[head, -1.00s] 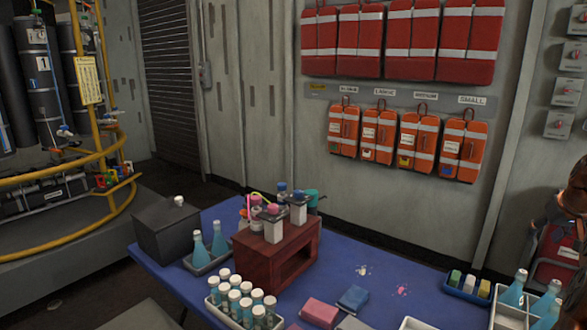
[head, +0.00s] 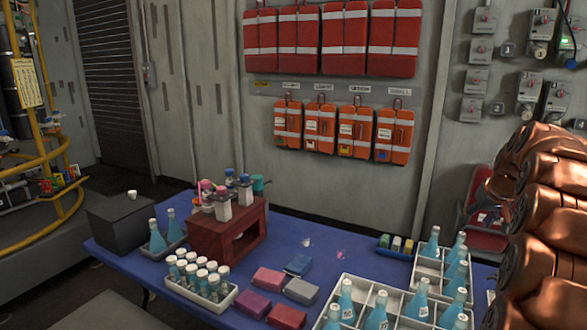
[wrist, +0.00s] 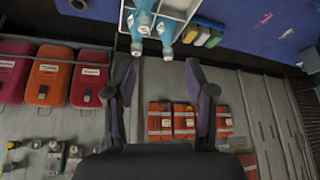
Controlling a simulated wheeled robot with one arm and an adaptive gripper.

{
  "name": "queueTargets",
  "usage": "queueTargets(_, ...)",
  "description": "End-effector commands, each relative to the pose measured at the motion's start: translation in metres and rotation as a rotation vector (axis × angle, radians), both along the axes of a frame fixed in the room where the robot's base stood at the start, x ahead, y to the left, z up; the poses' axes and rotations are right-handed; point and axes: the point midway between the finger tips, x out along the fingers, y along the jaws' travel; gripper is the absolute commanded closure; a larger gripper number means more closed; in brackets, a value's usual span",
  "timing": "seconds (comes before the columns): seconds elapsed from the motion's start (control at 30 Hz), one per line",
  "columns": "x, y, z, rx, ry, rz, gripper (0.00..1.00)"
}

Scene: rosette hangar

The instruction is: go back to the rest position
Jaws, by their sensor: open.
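My gripper (wrist: 160,85) shows in the wrist view, with its two dark fingers spread wide apart and nothing between them. The wrist picture is turned over, with the blue table at its top and the wall below. The gripper is not visible in the head view. Part of my copper-coloured arm (head: 545,225) fills the right side of the head view. The blue table (head: 345,240) stands in front of it, and the gripper appears clear of the table and its contents.
On the table are a reddish-brown stand (head: 217,240), a white rack of capped bottles (head: 228,300), a divided white crate (head: 345,281) with teal bottles, coloured blocks (head: 268,277) and a dark box (head: 122,222). Orange packs (head: 358,130) hang on the wall.

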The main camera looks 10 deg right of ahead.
Motion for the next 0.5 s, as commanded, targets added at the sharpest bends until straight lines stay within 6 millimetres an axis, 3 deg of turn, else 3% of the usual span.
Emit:
queueTargets(0.37,0.000,0.091,-0.024,0.062,0.068,0.068,0.45)
queueTargets(0.5,-0.009,0.146,-0.043,0.096,0.122,0.108,0.45)
